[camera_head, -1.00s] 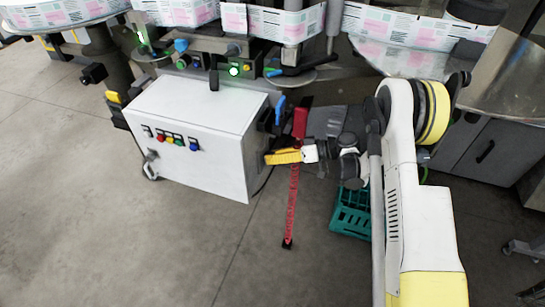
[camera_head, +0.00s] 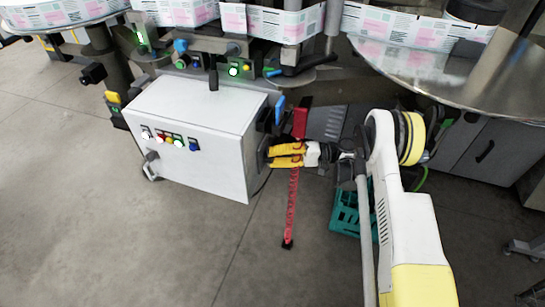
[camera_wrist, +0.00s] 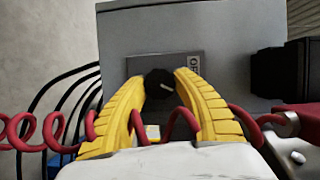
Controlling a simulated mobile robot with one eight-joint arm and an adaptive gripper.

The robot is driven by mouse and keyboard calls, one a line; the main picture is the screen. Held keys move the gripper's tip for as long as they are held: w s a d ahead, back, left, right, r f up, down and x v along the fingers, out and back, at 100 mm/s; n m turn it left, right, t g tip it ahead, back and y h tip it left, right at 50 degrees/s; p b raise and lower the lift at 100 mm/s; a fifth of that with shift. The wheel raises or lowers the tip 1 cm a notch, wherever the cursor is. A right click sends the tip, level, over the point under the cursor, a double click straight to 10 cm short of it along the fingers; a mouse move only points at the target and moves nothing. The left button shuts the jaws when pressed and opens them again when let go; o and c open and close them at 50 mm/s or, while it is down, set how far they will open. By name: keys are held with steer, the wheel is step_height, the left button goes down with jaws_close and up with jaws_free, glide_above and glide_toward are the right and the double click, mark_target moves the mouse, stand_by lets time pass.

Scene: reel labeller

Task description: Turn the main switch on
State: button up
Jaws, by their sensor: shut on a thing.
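The main switch is a black rotary knob (camera_wrist: 160,84) with a white pointer line, on a small grey label plate on the side of the white cabinet (camera_head: 188,100). The pointer is tilted, running up to the right in the wrist view. In the head view the fingers and cabinet edge hide the knob.
Several coloured buttons and lamps (camera_head: 170,140) are on the cabinet front. A red coiled cable (camera_wrist: 180,122) crosses close to my fingers. A teal crate (camera_head: 345,212) stands on the floor. The floor in front is clear.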

steer(key=shift+m+y, duration=0.3)
steer(key=shift+m, duration=0.5)
steer(key=o, duration=1.2)
